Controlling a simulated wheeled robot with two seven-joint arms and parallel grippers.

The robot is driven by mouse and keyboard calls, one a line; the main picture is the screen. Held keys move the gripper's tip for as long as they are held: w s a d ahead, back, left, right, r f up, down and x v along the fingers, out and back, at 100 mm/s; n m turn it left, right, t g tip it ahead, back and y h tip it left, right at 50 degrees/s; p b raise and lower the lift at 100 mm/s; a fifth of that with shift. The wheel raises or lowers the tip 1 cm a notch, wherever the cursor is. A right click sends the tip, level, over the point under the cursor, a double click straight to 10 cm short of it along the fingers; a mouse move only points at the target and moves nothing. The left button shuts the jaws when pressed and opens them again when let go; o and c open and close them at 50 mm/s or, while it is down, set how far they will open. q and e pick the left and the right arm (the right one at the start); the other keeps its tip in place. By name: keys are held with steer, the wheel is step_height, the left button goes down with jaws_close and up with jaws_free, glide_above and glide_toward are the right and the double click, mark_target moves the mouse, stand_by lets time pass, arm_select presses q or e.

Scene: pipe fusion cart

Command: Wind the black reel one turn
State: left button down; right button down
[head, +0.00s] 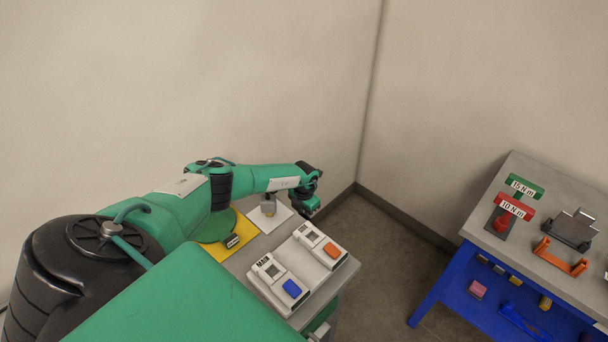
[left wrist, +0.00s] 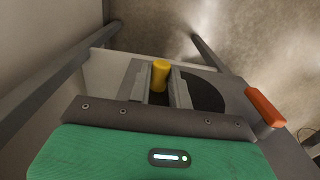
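In the left wrist view, a black disc (left wrist: 205,92), which looks like the reel, lies partly hidden behind my gripper's fingers. A yellow upright knob (left wrist: 160,76) stands beside the disc's visible part, between the two grey fingers of my left gripper (left wrist: 158,88). Narrow gaps seem to show beside the knob, so the fingers look open around it, not clamped. In the head view my left gripper (head: 311,206) is at the far edge of the cart top. I cannot make out the black reel there. My right gripper is in neither view.
The cart top (head: 238,262) carries a yellow plate (head: 241,240) with a green disc (head: 215,228), a white plate (head: 278,217), and two switch boxes with blue (head: 292,288) and orange (head: 332,250) buttons. A blue-framed bench (head: 440,285) with tools stands right, across open floor. Walls are close behind.

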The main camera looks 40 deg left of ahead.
arm_select(q)
steer(key=shift+d+r+y+p, duration=0.15)
steer(key=shift+r+y+p, duration=0.35)
steer(key=shift+p, duration=0.45)
steer(key=shift+d+r+y+p, duration=0.25)
steer(key=shift+d+y+p, duration=0.05)
steer(key=shift+y+p, duration=0.75)
steer(key=shift+d+r+t+y+p, duration=0.15)
steer(key=shift+d+y+p, duration=0.15)
steer(key=shift+y, duration=0.7)
steer(key=shift+d+r+t+y+p, duration=0.1)
steer(key=shift+d+t+y+p, duration=0.15)
steer(key=shift+y, duration=0.7)
steer(key=c, duration=1.3)
jaws_free()
